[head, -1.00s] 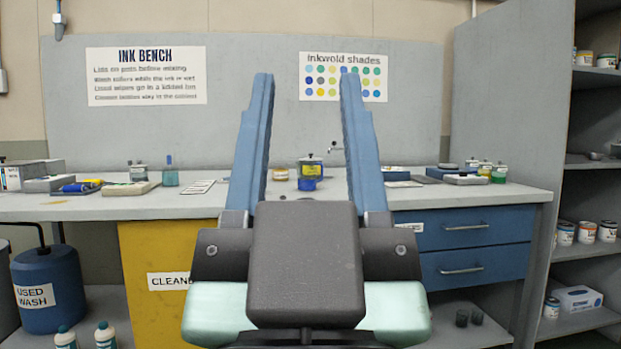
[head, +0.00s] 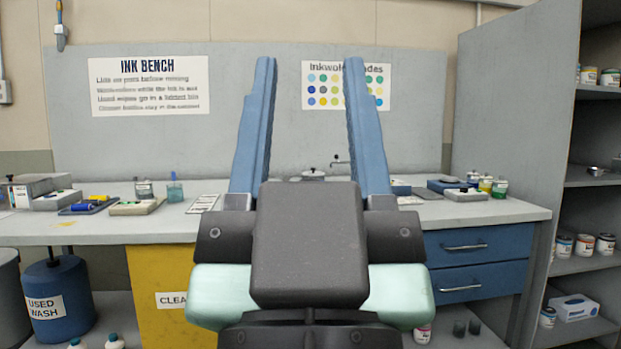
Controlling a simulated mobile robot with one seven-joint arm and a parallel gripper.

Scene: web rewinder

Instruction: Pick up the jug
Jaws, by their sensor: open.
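My gripper (head: 310,64) is open in the middle of the head view. Its two long blue fingers point up and away over the ink bench, with nothing held between them. I cannot pick out a jug for certain. A lidded pot (head: 313,174) shows only its top between the fingers; my gripper body hides the rest of it and the bench middle. A large blue container labelled USED WASH (head: 56,297) stands low at the left, below the bench top, well apart from my gripper.
The grey bench top (head: 110,233) holds jars, trays and a glass with teal liquid (head: 175,189). A yellow cabinet (head: 165,270) and blue drawers (head: 477,242) sit beneath. A grey shelf unit (head: 585,265) with tins stands at right. A back panel rises behind the bench.

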